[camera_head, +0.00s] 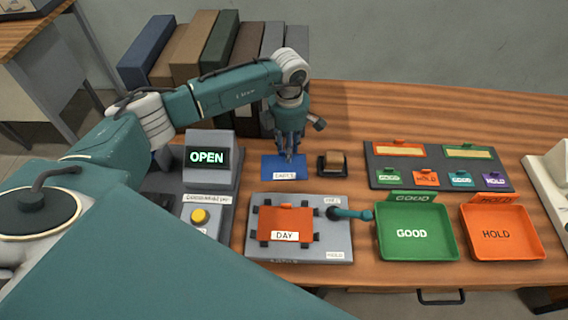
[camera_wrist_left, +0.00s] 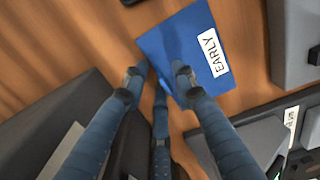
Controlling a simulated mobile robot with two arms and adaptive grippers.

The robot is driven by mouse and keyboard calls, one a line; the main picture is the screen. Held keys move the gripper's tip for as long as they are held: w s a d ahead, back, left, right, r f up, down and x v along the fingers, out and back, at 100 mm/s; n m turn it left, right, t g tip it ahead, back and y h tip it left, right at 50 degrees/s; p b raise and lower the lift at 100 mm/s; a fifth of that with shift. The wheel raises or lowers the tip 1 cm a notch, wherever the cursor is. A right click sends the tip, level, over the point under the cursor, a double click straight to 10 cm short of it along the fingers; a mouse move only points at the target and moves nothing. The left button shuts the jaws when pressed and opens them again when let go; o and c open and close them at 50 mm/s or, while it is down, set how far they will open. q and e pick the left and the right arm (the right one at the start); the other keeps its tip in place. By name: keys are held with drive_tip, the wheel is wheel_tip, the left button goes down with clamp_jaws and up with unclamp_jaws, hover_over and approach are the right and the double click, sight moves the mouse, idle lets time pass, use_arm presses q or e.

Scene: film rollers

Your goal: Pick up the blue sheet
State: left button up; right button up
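The blue sheet (camera_head: 270,166) lies flat on the wooden desk, behind the grey plate; its white label reads EARLY in the left wrist view (camera_wrist_left: 176,42). My left gripper (camera_head: 289,153) points down over the sheet's right part, fingers spread. In the left wrist view, my left gripper's fingertips (camera_wrist_left: 158,82) are apart at one edge of the sheet, with nothing between them that I can see gripped. Whether the tips touch the sheet I cannot tell. My right gripper is not in view.
A grey plate (camera_head: 341,242) holds an orange DAY sheet (camera_head: 286,221). A small brown-topped block (camera_head: 333,161) sits close right of the blue sheet. The OPEN display (camera_head: 207,158) stands left. Green (camera_head: 383,250) and orange (camera_head: 471,250) trays are at right; upright binders (camera_head: 200,48) stand behind.

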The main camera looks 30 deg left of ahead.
use_arm(q)
clamp_jaws()
drive_tip(key=shift+r, duration=0.15)
